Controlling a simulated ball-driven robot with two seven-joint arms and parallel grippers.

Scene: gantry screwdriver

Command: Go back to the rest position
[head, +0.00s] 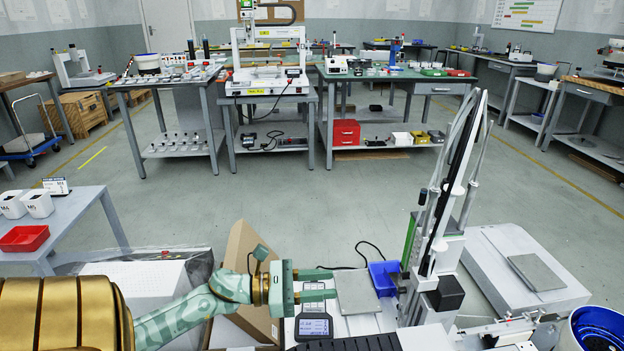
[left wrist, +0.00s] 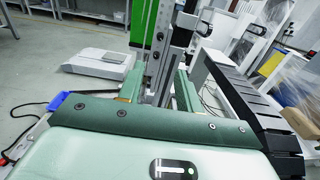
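My left gripper (head: 334,284) reaches in from the left in the head view, above the bench next to the gantry screwdriver (head: 447,210). Its two green fingers are apart, with nothing visible between them. In the left wrist view the fingers of my left gripper (left wrist: 158,78) also stand apart, in front of the upright metal column (left wrist: 158,50) of the gantry. My right gripper is not in view.
A display unit (head: 314,327), a grey plate (head: 357,291) and a blue bin (head: 384,278) are close to the left gripper. A cardboard box (head: 243,280) stands behind my left forearm. A side table with a red tray (head: 24,238) is at left. Open floor lies beyond.

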